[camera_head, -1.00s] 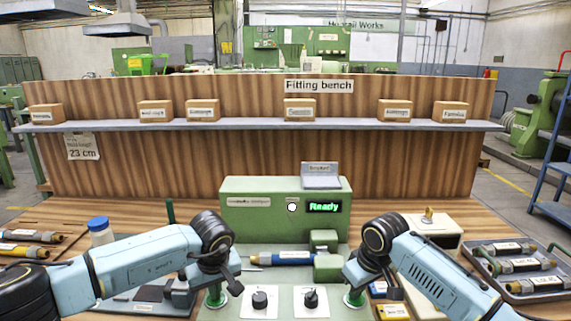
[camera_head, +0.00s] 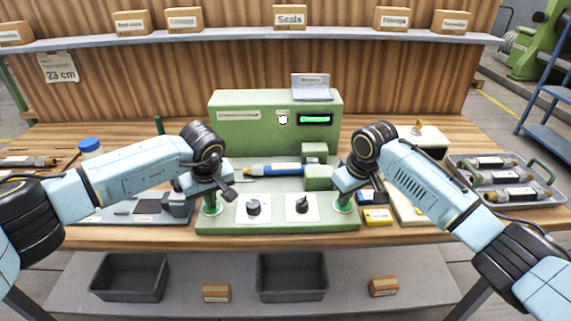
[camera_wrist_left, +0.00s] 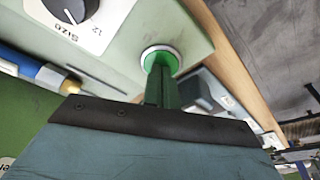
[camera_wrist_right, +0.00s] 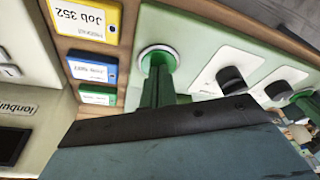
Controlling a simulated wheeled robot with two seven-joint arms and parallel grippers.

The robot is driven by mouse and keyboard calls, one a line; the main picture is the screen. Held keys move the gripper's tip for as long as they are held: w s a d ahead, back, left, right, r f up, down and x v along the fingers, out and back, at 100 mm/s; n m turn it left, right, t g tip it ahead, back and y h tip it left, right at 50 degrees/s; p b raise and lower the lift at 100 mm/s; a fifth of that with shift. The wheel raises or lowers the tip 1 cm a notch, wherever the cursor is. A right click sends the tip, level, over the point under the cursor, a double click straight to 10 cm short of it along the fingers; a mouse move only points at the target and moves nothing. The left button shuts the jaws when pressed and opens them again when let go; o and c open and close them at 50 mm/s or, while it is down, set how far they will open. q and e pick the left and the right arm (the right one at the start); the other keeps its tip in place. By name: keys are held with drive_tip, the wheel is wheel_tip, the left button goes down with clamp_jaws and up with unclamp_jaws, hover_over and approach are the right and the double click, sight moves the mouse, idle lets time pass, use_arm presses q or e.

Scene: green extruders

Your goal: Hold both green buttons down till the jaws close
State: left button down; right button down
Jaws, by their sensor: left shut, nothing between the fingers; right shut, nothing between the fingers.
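A green machine (camera_head: 230,140) stands on the bench, its dark display (camera_head: 315,119) showing a bright green bar. A blue pen-like extruder (camera_head: 280,169) lies with its right end at the green jaw blocks (camera_head: 318,178); whether they touch it I cannot tell. My left gripper (camera_head: 212,193) is shut and empty, pointing down over the left green button (camera_head: 210,210). My right gripper (camera_head: 345,191) is likewise over the right green button (camera_head: 343,206). In the left wrist view (camera_wrist_left: 161,58) and right wrist view (camera_wrist_right: 158,58), the fingertips meet white-ringed buttons, whose tops are mostly hidden.
Two dark knobs (camera_head: 253,207) sit between the buttons. Yellow and blue job boxes (camera_head: 377,216) lie right of the right button. A tray of extruders (camera_head: 510,190) is at the right. Grey bins (camera_head: 292,277) stand on the lower shelf.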

use_arm(q)
drive_tip(key=shift+f, duration=0.1)
use_arm(e)
drive_tip(key=w+a+v, duration=0.1)
drive_tip(key=v, duration=0.6)
drive_tip(key=shift+w+r, duration=0.25)
drive_tip(key=shift+r, duration=0.35)
drive_tip(key=shift+d, duration=0.1)
use_arm(q)
drive_tip(key=w+a+v, duration=0.1)
drive_tip(key=v, duration=0.7)
drive_tip(key=shift+w+r, duration=0.2)
drive_tip(key=shift+w, duration=0.15)
